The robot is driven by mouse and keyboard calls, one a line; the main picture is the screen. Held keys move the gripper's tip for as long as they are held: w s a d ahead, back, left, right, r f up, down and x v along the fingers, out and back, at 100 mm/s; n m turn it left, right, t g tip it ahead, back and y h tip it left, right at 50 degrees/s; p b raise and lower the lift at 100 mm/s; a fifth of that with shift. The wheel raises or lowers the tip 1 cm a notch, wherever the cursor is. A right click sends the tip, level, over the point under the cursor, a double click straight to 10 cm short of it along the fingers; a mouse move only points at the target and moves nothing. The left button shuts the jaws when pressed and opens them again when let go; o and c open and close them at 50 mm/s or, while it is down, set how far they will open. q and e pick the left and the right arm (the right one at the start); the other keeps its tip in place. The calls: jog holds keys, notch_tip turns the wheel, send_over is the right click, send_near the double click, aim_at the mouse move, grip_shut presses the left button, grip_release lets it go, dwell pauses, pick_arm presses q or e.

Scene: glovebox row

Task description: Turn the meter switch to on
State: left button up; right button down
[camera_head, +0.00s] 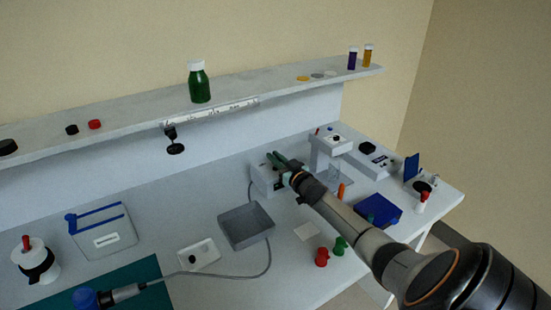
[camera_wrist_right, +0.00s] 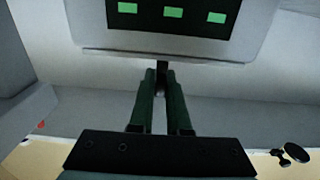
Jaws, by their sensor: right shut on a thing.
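The meter is a pale grey box (camera_head: 262,182) at the back of the bench, below the shelf, partly covered by my right gripper. In the right wrist view its light face (camera_wrist_right: 90,30) fills the top, with a black display (camera_wrist_right: 190,12) showing green marks. The switch is a small dark lever (camera_wrist_right: 162,68) standing out at the edge of the meter. My right gripper (camera_head: 277,159) reaches it from the front right. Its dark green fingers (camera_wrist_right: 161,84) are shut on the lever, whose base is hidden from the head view. My left gripper is not in view.
A grey open tray (camera_head: 246,243) and a small white box with a black knob (camera_head: 198,253) stand in front of the meter. A white stand (camera_head: 331,143) is close on the right. A shelf (camera_head: 135,119) with a green bottle (camera_head: 199,85) runs behind.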

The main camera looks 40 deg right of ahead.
jog(key=shift+m+h, duration=0.4)
jog(key=shift+h, duration=0.2)
jog(key=shift+a+f+m+g+h, duration=0.1)
jog(key=shift+m+g+h, duration=0.45)
jog(key=shift+h, duration=0.35)
jog(key=shift+f+m+g+h+b, duration=0.15)
jog(key=shift+m+g+h+b, duration=0.2)
jog(key=shift+m+h+b, duration=0.35)
jog(key=m+g+h+b, duration=0.2)
jog(key=h+b, duration=0.1)
jog(key=shift+m+g+h+b, duration=0.4)
jog(key=shift+h+b, duration=0.1)
jog(key=shift+h, duration=0.1)
jog(key=shift+r, duration=0.2)
jog(key=c, duration=0.9)
grip_release()
